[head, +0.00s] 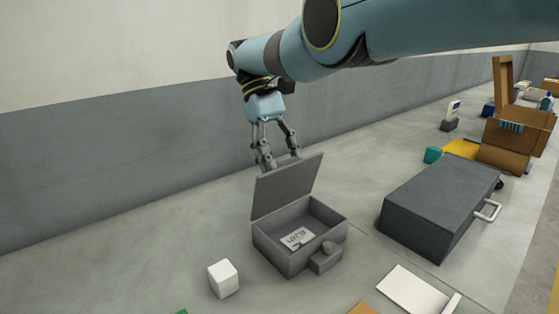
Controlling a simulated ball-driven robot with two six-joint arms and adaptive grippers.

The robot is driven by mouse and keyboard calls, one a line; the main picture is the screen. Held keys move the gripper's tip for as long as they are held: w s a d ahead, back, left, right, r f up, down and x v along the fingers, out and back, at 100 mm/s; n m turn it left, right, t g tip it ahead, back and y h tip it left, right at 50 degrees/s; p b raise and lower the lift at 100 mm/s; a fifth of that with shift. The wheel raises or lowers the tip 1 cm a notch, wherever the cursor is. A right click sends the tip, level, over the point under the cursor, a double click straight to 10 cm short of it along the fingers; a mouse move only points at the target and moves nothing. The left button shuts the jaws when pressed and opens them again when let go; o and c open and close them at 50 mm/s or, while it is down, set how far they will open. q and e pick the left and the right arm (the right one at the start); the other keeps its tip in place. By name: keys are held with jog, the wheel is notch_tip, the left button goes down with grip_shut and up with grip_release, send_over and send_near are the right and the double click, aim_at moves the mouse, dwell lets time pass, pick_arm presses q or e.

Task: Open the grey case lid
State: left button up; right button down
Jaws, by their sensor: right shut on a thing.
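The grey case (290,258) sits on the grey surface in the middle of the head view. Its lid (288,187) stands raised, tilted up from the back edge, and the inside shows. A white card (297,238) with dark print lies inside. A small block with a round knob (328,254) is at the case's front right. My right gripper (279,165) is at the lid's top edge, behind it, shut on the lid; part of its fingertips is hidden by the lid. My left gripper is not in view.
A large dark grey box (430,210) with a light handle (488,211) stands to the right. A white cube (223,278) is at the front left of the case. A white flat piece (413,289) lies front right. A brown box (512,140) stands far right.

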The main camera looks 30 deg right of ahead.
jog(key=shift+s+a+f, duration=0.15)
jog(key=shift+s+f, duration=0.05)
jog(key=shift+f, duration=0.2)
jog(key=c, duration=0.7)
grip_release()
jog(key=o, duration=0.3)
jog(key=shift+w, duration=0.2)
jog(key=shift+r, duration=0.15)
